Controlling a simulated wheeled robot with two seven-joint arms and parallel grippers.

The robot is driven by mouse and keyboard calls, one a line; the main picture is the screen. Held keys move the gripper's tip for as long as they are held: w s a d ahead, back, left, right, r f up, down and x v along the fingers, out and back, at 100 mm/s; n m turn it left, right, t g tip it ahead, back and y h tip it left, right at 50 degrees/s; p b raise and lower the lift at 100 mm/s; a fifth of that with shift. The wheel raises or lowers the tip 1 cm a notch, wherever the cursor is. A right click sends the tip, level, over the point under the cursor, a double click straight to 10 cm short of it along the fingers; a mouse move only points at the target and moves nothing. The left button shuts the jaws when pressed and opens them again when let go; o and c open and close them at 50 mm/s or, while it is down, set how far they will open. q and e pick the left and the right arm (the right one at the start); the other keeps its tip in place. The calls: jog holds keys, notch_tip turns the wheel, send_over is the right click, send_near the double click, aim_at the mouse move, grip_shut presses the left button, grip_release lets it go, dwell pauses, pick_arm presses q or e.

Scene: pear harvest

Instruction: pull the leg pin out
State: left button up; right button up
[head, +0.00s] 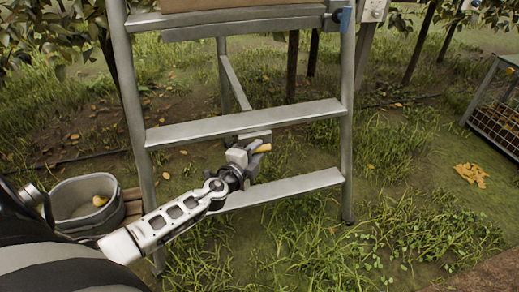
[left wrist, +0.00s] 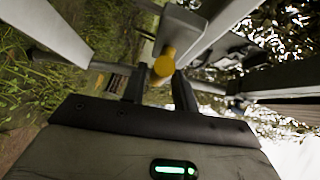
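The leg pin, orange-yellow, shows beside my left gripper at the ladder in the head view (head: 263,148). Its round end faces the camera in the left wrist view (left wrist: 165,63). My left gripper (head: 252,160) is at the pin, in the gap between the two lower steps of the grey metal ladder (head: 240,124). In the left wrist view the two dark fingers (left wrist: 160,84) stand on either side of the pin's end with a narrow gap between them. I cannot tell whether they press on it. My right gripper is not in view.
A grey bucket (head: 70,212) with a pear stands at the left by a wooden crate or pallet. A mesh-sided cart or bin (head: 497,115) is at the right. Grass in front of the ladder is open. Trees stand behind.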

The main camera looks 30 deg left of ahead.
pick_arm(q)
jog(key=shift+w+f, duration=0.15)
jog(key=shift+w, duration=0.95)
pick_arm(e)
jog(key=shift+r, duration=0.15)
pick_arm(q)
grip_shut()
jog(key=s+d, duration=0.3)
jog(key=shift+d+f, duration=0.15)
jog(key=shift+d, duration=0.15)
grip_release()
jog(key=shift+a, duration=0.1)
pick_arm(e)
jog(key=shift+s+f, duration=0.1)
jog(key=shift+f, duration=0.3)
